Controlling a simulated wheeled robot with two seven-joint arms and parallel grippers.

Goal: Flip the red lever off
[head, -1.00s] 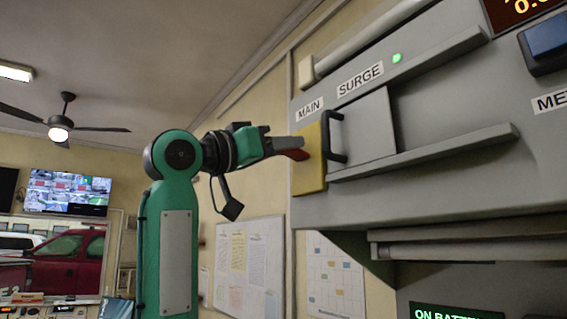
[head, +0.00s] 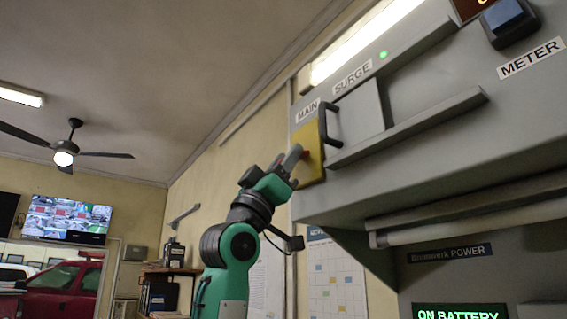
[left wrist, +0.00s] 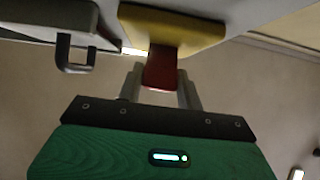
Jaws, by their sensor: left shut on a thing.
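The red lever sits on a yellow plate (head: 311,160) under the MAIN label (head: 307,112) at the left end of the grey console. In the head view only a bit of the red lever (head: 318,156) shows beside the fingers. In the left wrist view the red lever (left wrist: 160,69) stands out from the yellow plate (left wrist: 172,32), between the fingertips. My left gripper (head: 293,158) comes up to it from below left and is shut on it; it also shows in the left wrist view (left wrist: 161,84). My right gripper is not in view.
A grey panel with a black handle (head: 331,127) is close right of the plate. A long grey ledge (head: 410,132) juts out further right. A lit tube lamp (head: 365,42) runs above. A screen reads ON BATTERY (head: 458,311). Open room lies to the left.

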